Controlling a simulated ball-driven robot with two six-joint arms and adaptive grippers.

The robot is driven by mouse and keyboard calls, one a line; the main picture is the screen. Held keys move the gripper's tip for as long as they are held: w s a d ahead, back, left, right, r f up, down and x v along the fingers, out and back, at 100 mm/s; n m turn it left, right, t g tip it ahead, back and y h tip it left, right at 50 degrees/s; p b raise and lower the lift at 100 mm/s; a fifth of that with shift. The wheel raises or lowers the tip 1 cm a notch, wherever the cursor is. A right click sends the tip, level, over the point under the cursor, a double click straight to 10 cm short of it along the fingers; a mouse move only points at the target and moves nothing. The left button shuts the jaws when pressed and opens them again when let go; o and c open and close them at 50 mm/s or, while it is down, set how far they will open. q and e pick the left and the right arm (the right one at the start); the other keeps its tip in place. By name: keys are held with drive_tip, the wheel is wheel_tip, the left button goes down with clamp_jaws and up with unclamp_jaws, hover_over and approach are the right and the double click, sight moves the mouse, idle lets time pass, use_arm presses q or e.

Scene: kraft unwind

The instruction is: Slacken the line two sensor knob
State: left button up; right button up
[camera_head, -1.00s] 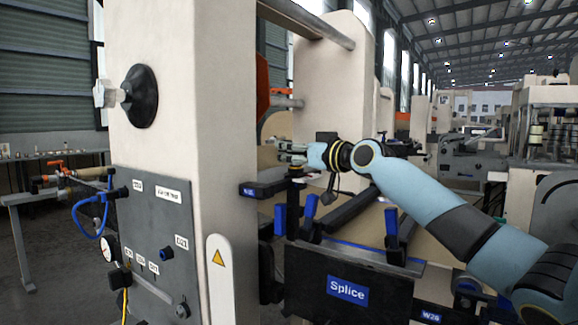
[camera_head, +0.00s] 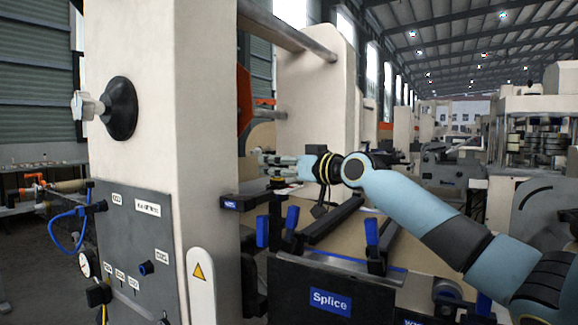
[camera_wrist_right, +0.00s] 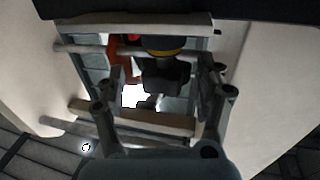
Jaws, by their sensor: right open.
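A small dark knob (camera_head: 278,183) with a yellowish ring sits on the dark bracket (camera_head: 262,196) with a blue tag, right of the cream column. In the right wrist view a black knob-like part (camera_wrist_right: 163,78) with a yellow ring above it shows between the fingers, apart from them as far as I can see. I cannot tell for sure that it is the line two sensor knob. My right gripper (camera_head: 266,160) is open just above the bracket, pointing left; its spread fingers also show in the right wrist view (camera_wrist_right: 160,88). My left gripper is out of view.
The cream column (camera_head: 165,120) stands close left of the gripper, with a large black knob (camera_head: 120,108) and a grey control panel (camera_head: 140,255). Blue-handled clamps (camera_head: 371,233) and a Splice plate (camera_head: 330,300) lie below my right arm. A metal bar (camera_head: 285,30) crosses above.

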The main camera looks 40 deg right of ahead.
drive_tip(key=s+d, duration=0.1)
drive_tip(key=s, duration=0.5)
drive_tip(key=shift+d, duration=0.1)
